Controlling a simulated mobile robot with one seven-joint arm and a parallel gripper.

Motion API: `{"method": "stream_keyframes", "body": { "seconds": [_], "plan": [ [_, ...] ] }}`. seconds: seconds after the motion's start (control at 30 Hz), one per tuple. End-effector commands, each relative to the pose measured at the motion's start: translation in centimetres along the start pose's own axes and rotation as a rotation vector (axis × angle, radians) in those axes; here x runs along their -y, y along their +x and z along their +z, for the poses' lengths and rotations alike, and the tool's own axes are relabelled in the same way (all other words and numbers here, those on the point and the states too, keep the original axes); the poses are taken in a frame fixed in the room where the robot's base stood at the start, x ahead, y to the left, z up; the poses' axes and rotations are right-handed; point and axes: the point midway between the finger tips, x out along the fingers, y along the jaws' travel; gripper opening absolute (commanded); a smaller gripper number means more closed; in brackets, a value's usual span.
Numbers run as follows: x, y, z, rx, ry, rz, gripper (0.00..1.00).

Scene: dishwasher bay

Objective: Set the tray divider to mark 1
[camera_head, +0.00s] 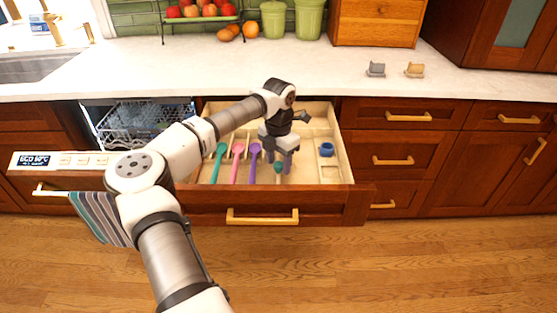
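A wooden drawer (346,174) stands pulled out below the counter, with a pale tray inside split into compartments. A teal spoon (214,163), a pink spoon (237,163) and a purple spoon (254,163) lie side by side in its left part. A small blue ring-like item (327,149) lies in the right part. My gripper (284,162) points down into the tray, right of the purple spoon. My arm hides part of the tray; divider and marks cannot be made out.
A dishwasher (78,160) is partly open at left, with a rack (140,115) and striped towel (100,215). The marble counter (300,65) carries two small items (376,69) at right. The wooden floor (400,260) is clear.

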Motion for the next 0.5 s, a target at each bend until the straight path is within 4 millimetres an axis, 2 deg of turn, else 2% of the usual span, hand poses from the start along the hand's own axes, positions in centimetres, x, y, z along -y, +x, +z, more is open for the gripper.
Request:
{"method": "stream_keyframes", "body": {
  "seconds": [0.07,0.33,0.5],
  "plan": [
    [0.0,-0.02,0.01,0.0,0.0,0.0,0.37],
    [0.01,-0.04,0.01,0.0,0.0,0.0,0.02],
    [0.0,-0.05,0.0,0.0,0.0,0.0,0.0]
  ]
}}
